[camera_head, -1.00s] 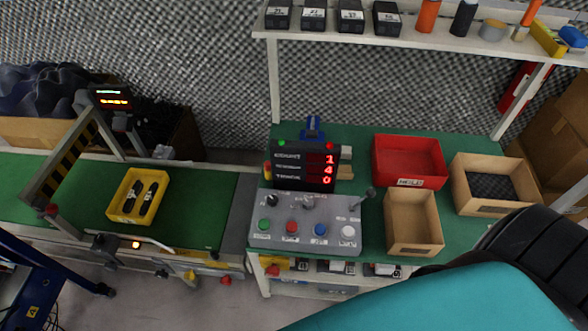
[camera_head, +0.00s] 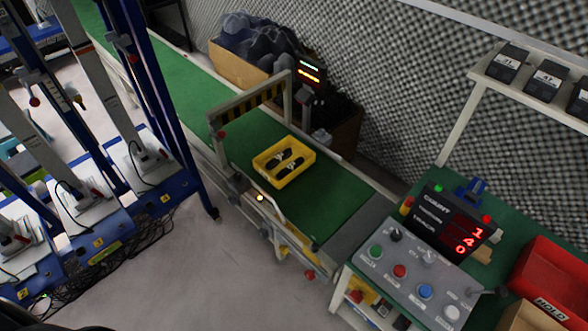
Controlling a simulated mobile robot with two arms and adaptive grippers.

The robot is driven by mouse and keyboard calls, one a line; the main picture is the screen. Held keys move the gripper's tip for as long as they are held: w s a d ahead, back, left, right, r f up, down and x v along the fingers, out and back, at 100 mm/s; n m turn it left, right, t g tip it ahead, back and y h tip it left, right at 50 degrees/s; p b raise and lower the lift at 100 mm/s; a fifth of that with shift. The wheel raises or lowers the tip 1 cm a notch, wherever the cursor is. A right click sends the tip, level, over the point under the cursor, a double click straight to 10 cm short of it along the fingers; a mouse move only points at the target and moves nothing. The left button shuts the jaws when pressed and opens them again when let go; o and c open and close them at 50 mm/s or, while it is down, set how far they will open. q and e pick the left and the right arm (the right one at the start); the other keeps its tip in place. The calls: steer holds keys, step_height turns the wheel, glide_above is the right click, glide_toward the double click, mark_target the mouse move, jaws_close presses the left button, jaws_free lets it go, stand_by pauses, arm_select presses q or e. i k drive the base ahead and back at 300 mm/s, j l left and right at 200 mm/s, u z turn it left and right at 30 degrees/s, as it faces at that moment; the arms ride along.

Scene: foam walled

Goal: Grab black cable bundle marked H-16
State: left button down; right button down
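A yellow tray (camera_head: 266,174) sits on the green conveyor belt, just on the near side of a striped gate. Two black bundles with pale labels lie side by side in it: one black bundle (camera_head: 283,155) toward the back and another black bundle (camera_head: 291,166) toward the front. Their label text is too small to read, so I cannot tell which is H-16. Neither of my grippers shows in the head view.
The striped gate (camera_head: 247,108) spans the green conveyor (camera_head: 335,205). A grey control panel (camera_head: 415,275) with buttons and a red bin (camera_head: 550,285) stand on the bench at right. A blue rack (camera_head: 165,120) stands at left. Grey floor (camera_head: 190,270) is open in front.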

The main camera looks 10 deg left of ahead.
mark_target(292, 167)
steer(key=i+j+u, duration=0.25)
steer(key=i+j, duration=0.3)
steer(key=j, duration=0.2)
steer(key=i+j+u, duration=0.2)
steer(key=i+j, duration=0.4)
steer(key=k+j, duration=0.05)
steer(key=j, duration=0.05)
